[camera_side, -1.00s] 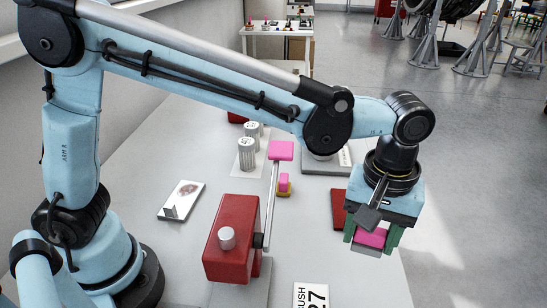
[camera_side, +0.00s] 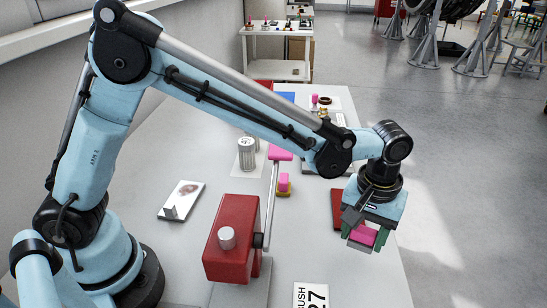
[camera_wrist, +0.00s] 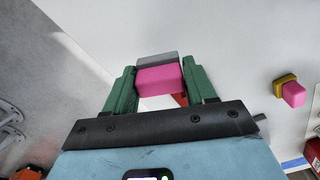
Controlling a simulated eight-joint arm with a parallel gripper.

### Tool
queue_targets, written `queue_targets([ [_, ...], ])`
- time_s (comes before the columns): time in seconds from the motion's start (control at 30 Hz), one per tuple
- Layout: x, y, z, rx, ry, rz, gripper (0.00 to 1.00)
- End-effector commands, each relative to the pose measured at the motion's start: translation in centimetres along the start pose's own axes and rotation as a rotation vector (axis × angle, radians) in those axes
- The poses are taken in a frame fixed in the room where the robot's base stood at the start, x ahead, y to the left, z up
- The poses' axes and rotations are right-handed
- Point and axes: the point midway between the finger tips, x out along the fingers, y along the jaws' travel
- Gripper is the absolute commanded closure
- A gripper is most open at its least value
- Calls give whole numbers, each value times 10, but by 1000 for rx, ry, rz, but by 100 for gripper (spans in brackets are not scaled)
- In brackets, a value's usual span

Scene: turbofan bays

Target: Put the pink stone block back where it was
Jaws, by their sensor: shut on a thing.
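The pink stone block (camera_side: 362,236) is held between the green fingers of my gripper (camera_side: 364,235), above the right edge of the table in the side view. In the wrist view the pink block (camera_wrist: 160,80) sits between both fingers of my gripper (camera_wrist: 160,84), with a grey part (camera_wrist: 157,58) along its far side. My gripper is shut on it. A dark red plate (camera_side: 336,208) lies on the table just left of my gripper, partly hidden by it.
A red box (camera_side: 231,238) with a pink-ended lever (camera_side: 280,154) stands mid-table. A small pink piece on a yellow base (camera_side: 284,183) is behind the lever. Grey cylinders (camera_side: 246,154), a white plate (camera_side: 182,200) and a number card (camera_side: 311,297) lie around. The front right tabletop is clear.

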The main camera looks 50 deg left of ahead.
Motion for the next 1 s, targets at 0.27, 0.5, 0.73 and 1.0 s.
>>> queue_targets([
  [0.27,30,0,-3,1,0,0,73],
  [0.5,42,0,-2,1,0,0,73],
  [0.73,43,0,-2,1,0,0,73],
  [1.0,44,0,-2,0,0,0,19],
])
